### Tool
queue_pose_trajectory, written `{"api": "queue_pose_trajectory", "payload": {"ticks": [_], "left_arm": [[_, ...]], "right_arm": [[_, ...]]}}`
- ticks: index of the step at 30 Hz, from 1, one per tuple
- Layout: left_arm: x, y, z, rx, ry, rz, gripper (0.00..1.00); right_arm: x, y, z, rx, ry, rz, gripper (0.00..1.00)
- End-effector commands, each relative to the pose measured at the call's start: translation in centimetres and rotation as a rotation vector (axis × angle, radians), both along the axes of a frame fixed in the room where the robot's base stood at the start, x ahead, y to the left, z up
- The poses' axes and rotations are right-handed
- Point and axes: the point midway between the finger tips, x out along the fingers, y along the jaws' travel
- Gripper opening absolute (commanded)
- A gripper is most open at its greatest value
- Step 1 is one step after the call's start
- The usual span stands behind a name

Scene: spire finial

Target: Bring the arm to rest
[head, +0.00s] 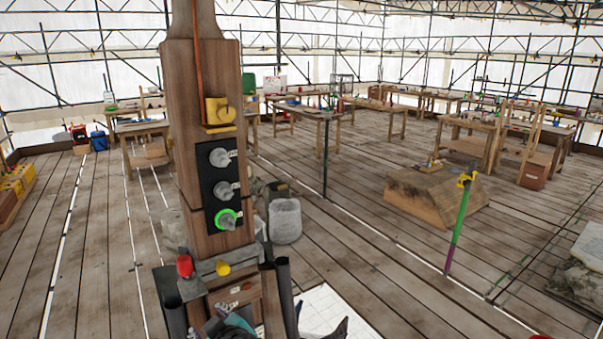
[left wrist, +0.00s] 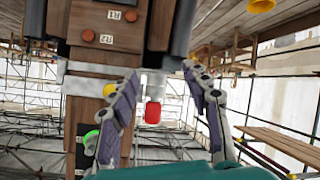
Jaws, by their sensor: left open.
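A tall wooden spire post (head: 215,100) stands in front of me. Its black panel (head: 210,207) carries three round fittings, the lowest with a bright green ring (head: 227,220). A red knob (head: 184,265) and a yellow knob (head: 222,267) sit on the grey band below. My left gripper (head: 226,317) is low in front of the post base, partly cut off by the frame edge. In the left wrist view, which looks upside down, its purple-padded fingers (left wrist: 162,72) are apart with nothing held between them. The red knob (left wrist: 152,112) shows beyond the fingers. My right gripper is not seen.
Dark upright tubes (head: 286,295) flank the post base. A grey bucket (head: 285,220) stands behind it. A wooden block (head: 436,195) and a green-and-purple pole (head: 458,222) stand to the right. Workbenches (head: 460,130) line the back. Much plank floor (head: 350,270) is clear.

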Motion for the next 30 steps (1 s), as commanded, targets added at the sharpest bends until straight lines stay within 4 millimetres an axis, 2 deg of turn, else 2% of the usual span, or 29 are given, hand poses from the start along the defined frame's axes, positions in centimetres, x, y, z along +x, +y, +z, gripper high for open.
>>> {"api": "queue_pose_trajectory", "payload": {"ticks": [1,3,6,9,12,15,18,30], "left_arm": [[-1.3,1.0,-4.7,0.009,0.097,-0.041,0.48],[-3.1,1.5,-9.3,0.024,0.233,-0.135,0.48],[-5.6,1.6,-15.3,0.034,0.387,-0.296,0.48],[-7.7,1.0,-20.6,0.043,0.484,-0.472,0.48],[-9.2,0.0,-24.4,0.059,0.525,-0.635,0.48],[-10.1,-0.8,-26.9,0.080,0.530,-0.758,0.48],[-10.6,-1.4,-28.0,0.101,0.523,-0.836,0.48],[-10.7,-1.8,-28.3,0.113,0.517,-0.873,0.48]], "right_arm": [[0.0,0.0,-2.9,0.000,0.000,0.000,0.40],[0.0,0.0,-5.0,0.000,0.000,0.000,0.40],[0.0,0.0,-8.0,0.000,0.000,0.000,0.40],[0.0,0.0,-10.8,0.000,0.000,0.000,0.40],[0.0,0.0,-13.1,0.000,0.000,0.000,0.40],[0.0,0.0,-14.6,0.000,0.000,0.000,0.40],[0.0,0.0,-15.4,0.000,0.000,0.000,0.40],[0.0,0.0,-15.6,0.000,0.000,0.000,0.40]]}}
